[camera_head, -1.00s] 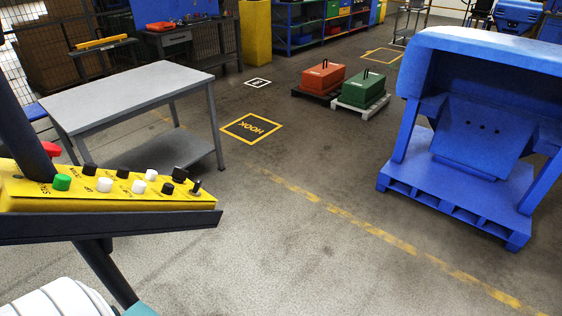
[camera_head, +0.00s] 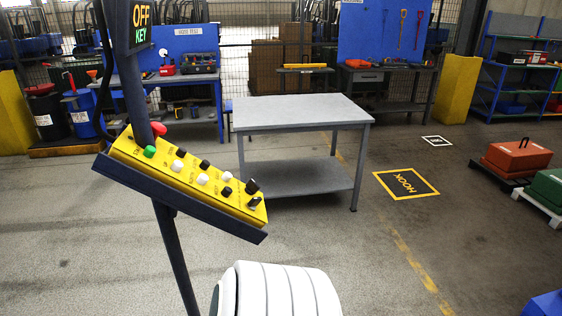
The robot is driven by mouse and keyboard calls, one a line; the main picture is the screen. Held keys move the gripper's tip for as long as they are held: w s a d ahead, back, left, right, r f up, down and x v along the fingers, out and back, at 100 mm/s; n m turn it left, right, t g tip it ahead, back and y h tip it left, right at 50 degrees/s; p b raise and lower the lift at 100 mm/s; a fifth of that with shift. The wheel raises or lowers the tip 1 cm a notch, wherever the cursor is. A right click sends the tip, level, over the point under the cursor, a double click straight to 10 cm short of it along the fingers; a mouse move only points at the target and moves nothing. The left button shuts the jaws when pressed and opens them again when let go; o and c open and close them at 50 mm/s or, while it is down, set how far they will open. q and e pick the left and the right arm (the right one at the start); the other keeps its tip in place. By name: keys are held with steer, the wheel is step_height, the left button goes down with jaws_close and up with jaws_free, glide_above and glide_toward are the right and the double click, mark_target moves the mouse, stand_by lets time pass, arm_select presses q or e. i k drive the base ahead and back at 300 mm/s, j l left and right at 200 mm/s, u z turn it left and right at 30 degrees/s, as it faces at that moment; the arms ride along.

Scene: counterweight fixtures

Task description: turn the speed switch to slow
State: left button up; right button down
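A yellow control panel (camera_head: 185,182) sits tilted in a dark tray on a dark post, left of the middle. It carries a red button (camera_head: 158,129), a green button (camera_head: 150,152) and several black and white buttons. At its right end are a black knob (camera_head: 252,186) and a smaller black switch (camera_head: 254,202). The labels beside them are too small to read, so I cannot tell which one is the speed switch or how it is set. A sign (camera_head: 141,24) above the panel reads OFF and KEY. Neither of my grippers is in view.
A grey table (camera_head: 300,112) stands behind the panel. An orange box (camera_head: 518,156) and a green box (camera_head: 546,187) stand at the right.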

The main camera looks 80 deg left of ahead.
mark_target(252, 188)
steer(key=i+j+u, duration=0.15)
steer(key=i+u, duration=0.75)
steer(key=i+l+u, duration=0.25)
steer(key=i+u, duration=0.15)
steer(key=i+j+u, duration=0.25)
steer(key=i+u, duration=0.15)
steer(key=i+j+u, duration=0.1)
steer(key=i+u, duration=0.35)
steer(key=i, duration=0.15)
steer(key=i+l+u, duration=0.1)
steer(key=i+u, duration=0.3)
steer(key=i, duration=0.15)
steer(key=i+l+u, duration=0.2)
steer(key=i+u, duration=0.7)
steer(key=i+l+u, duration=0.1)
steer(key=i+u, duration=0.4)
steer(key=i+l+u, duration=0.25)
steer(key=u, duration=0.2)
